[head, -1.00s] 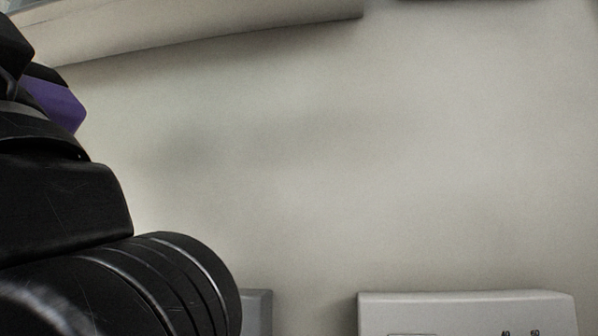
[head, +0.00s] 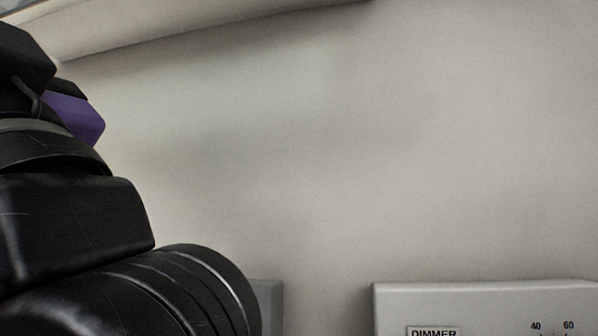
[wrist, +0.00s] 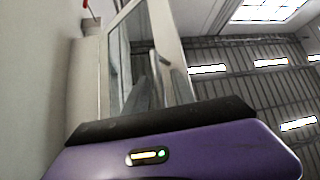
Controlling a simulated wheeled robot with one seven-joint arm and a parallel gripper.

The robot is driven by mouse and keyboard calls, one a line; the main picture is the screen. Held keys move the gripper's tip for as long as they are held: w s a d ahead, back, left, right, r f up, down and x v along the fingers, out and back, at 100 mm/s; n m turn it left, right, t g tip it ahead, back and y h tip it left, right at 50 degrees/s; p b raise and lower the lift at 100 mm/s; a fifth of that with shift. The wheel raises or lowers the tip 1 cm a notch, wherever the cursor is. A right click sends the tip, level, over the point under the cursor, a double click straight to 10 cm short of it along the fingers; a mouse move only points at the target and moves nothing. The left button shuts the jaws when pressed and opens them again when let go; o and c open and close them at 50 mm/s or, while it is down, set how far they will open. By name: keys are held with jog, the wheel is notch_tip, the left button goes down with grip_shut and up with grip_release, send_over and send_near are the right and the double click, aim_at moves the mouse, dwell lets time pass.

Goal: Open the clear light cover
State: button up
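In the wrist view a clear panel in a pale frame (wrist: 150,28), which looks like the light cover, stands out from the wall side, tilted, just beyond my gripper. A grey bar like a handle shows at its inner side. My gripper (wrist: 158,92) shows as a purple body along the bottom with narrow grey shapes, probably fingers, rising in front of the panel. I cannot tell whether they touch the panel or hold its edge. In the head view only my black arm and a purple part show at the left; the fingertips are out of view.
A pale dimmer box (head: 490,300) is on the wall at the lower right of the head view. A grey box (head: 270,305) shows partly behind my arm. A long pale fixture (head: 190,22) crosses the upper left. The wall between is bare.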

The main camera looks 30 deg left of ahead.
jog(key=b+v, duration=0.2)
jog(key=v, duration=0.6)
jog(key=shift+s, duration=0.1)
jog(key=shift+f+b, duration=0.15)
jog(key=shift+b, duration=0.2)
jog(key=shift+w+d+f+b, duration=0.15)
jog(key=shift+w+b, duration=0.2)
jog(key=shift+b, duration=0.5)
jog(key=shift+w+d+f+b, duration=0.15)
jog(key=shift+w+b, duration=0.2)
jog(key=shift+b, duration=0.65)
